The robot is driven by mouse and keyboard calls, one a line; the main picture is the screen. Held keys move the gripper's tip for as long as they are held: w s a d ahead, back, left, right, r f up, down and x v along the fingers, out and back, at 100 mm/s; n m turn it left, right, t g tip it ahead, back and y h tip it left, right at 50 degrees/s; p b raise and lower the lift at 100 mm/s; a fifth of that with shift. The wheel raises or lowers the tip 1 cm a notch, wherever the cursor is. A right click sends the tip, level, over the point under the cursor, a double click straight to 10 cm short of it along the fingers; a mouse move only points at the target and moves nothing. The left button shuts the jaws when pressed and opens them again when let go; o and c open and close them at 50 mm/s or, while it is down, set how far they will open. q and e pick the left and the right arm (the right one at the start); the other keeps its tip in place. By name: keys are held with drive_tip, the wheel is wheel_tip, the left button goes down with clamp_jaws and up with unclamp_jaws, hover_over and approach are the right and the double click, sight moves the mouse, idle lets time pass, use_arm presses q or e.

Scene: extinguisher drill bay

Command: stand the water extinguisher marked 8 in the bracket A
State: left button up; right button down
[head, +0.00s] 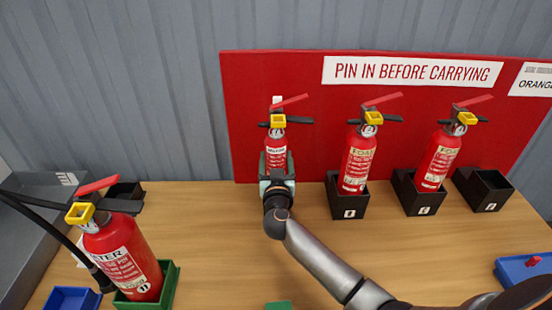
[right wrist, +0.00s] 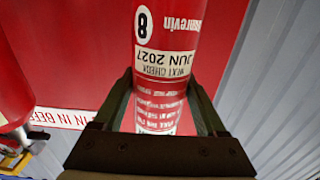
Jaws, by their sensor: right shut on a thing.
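The extinguisher marked 8 (head: 276,146) is red, with a yellow pin tag, a black handle and a red lever. It stands about upright in front of the red board. My right gripper (head: 277,185) is shut around its body; the right wrist view shows the 8 and a "JUN 2027" label on the extinguisher (right wrist: 165,60) between the fingers (right wrist: 165,108). Its type word is too small to read for certain. Its base is hidden behind my gripper. The bracket at the far right (head: 485,190), apparently lettered A, is black and empty. My left gripper is not in view.
Two foam extinguishers (head: 358,160) (head: 438,160) stand in black brackets between the held one and the empty bracket. A water extinguisher marked 11 (head: 125,262) stands in a green tray at left, hose beside it. Blue trays (head: 72,300) (head: 520,272) lie at both sides. The middle table is clear.

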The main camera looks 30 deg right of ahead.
idle(0.7)
drive_tip(key=shift+f, duration=0.5)
idle(0.3)
drive_tip(key=shift+c, duration=0.9)
unclamp_jaws()
drive_tip(key=shift+o, duration=0.8)
drive_tip(key=shift+s+f, duration=0.15)
drive_tip(key=shift+f, duration=0.3)
drive_tip(key=v, duration=0.4)
drive_tip(key=p+v, duration=0.1)
drive_tip(key=v, duration=0.7)
drive_tip(key=shift+s+a+r, duration=0.15)
drive_tip(key=shift+r, duration=0.15)
